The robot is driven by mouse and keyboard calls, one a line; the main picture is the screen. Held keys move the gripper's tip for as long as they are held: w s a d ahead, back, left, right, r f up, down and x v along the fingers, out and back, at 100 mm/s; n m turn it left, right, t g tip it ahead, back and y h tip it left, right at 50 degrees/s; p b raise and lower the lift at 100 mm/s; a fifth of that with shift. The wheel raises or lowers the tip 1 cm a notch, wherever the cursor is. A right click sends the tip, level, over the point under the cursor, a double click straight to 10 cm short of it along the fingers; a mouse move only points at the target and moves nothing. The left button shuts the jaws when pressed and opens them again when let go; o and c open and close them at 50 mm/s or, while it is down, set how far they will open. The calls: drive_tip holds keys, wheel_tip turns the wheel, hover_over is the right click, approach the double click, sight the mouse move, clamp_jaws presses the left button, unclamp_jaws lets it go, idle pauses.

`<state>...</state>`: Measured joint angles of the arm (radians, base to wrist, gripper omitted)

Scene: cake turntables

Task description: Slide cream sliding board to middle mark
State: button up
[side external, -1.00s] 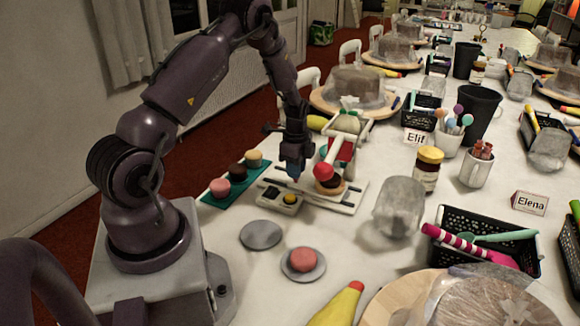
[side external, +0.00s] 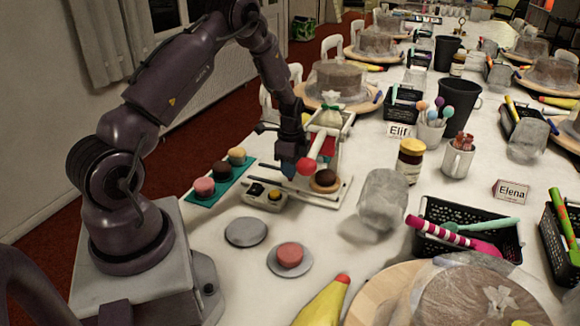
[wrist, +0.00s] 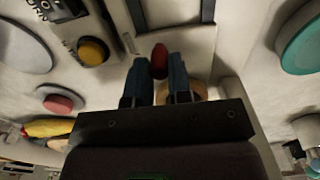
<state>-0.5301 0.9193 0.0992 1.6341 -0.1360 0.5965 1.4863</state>
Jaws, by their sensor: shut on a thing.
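The cream sliding board (side external: 338,191) lies flat on the table beside my gripper, with dark rails along it; its edges are hard to tell from the pale base. A brown ring-shaped thing (side external: 324,181) sits on it. My gripper (side external: 288,168) is low over its left part, pointing down. In the wrist view my gripper (wrist: 159,72) has its two blue fingers closed around a red knob (wrist: 159,60). In the side view a red ball (side external: 306,166) shows right beside the fingers; I cannot tell if it is the same knob. I cannot make out the middle mark.
A small box with a yellow button (side external: 275,195) stands at the front left of the board. A teal tray (side external: 213,196) with small cakes lies further left. Two grey discs (side external: 246,231) lie in front, one under a pink cake (side external: 290,254). A clear glass (side external: 383,200) stands right.

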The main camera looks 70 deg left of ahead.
drive_tip(key=shift+w+d+r, duration=0.1)
drive_tip(key=shift+w, duration=0.25)
drive_tip(key=o, duration=0.6)
drive_tip(key=shift+o, duration=0.8)
drive_tip(key=shift+s, duration=0.2)
